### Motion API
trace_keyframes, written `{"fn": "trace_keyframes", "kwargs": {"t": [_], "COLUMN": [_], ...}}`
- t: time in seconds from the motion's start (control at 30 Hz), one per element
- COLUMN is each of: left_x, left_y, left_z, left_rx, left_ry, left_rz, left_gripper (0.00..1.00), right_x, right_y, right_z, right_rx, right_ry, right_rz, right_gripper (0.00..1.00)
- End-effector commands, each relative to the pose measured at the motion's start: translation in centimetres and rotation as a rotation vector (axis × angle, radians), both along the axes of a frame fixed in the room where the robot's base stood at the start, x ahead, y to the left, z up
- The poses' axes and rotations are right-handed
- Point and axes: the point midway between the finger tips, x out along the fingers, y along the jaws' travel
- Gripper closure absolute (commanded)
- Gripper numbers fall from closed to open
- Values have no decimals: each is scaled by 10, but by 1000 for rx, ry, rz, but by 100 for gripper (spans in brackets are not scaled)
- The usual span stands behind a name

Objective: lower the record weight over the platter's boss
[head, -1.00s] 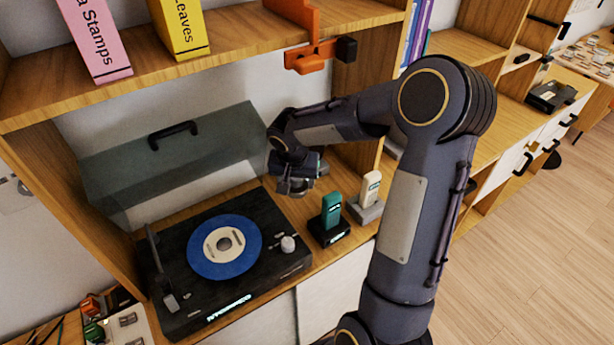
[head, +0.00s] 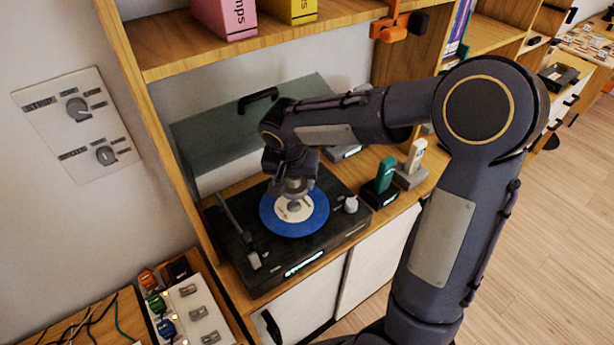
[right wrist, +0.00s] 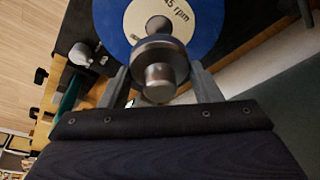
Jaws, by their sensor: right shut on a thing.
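The record weight (right wrist: 160,55) is a grey metal cylinder with a narrower knob. My right gripper (right wrist: 158,70) is shut on it, one finger on each side. In the head view the right gripper (head: 293,188) points down over the turntable, and the weight (head: 294,206) shows below it. Under it lies a blue record (head: 312,222) with a cream label reading 45 rpm. In the right wrist view, a grey round shape (right wrist: 158,23) at the label's middle, likely the boss, is partly covered by the weight. I cannot tell the gap below the weight. The left gripper is out of view.
The black turntable (head: 262,279) has a tonearm (head: 236,225) at left and a pale knob (head: 351,204) at right. Its lid (head: 215,133) stands raised behind. A green handset (head: 385,174) and a white one (head: 416,155) stand to the right. A shelf (head: 170,58) hangs above.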

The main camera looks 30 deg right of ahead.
Motion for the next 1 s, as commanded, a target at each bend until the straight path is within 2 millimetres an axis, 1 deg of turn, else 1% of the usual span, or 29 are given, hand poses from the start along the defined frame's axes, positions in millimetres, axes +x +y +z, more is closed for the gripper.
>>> {"fn": "trace_keyframes", "kwargs": {"t": [0.17, 0.37, 1.0], "left_x": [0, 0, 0], "left_y": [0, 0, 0], "left_z": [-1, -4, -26], "left_rx": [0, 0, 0], "left_ry": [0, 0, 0], "left_rz": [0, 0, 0], "left_gripper": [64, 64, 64], "right_x": [-1, -1, -1], "right_y": [5, 5, 5], "right_z": [1, -4, -42], "right_rx": [0, 0, 0], "right_ry": [-1, 0, 0], "right_rz": [3, 3, 3], "right_gripper": [71, 71, 71]}}
